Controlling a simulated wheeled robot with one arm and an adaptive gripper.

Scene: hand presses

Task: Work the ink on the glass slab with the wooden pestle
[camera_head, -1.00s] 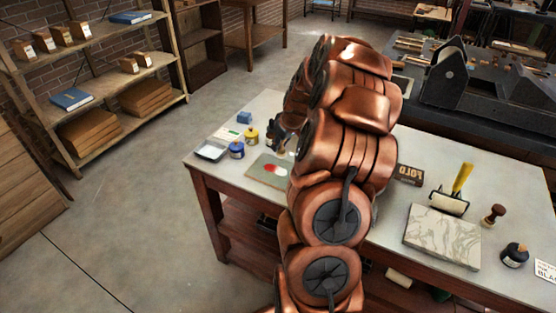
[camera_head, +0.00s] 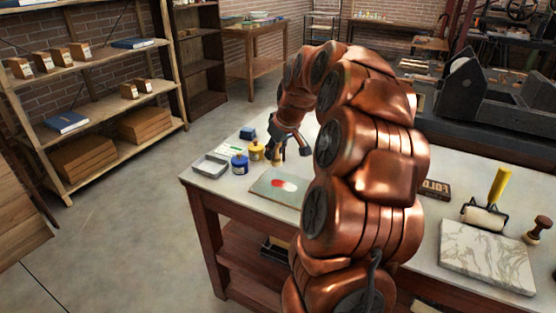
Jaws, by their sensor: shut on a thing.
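The glass slab (camera_head: 261,187) lies flat near the left end of the table. A red ink patch (camera_head: 282,186) and a white patch sit side by side on it. My gripper (camera_head: 282,151) is above and behind the slab in the picture, fingers pointing down. It is shut on a small tan piece, the wooden pestle (camera_head: 277,157), which shows only in part between the dark fingers. The pestle appears apart from the ink; its lower end is hard to make out.
A yellow jar (camera_head: 256,151), a blue jar (camera_head: 239,164), a grey tray (camera_head: 210,166) and a blue block (camera_head: 248,133) stand left of my gripper. My arm hides the table's middle. A marble slab (camera_head: 487,256), roller (camera_head: 484,217) and wooden-handled stamp (camera_head: 539,230) are at right.

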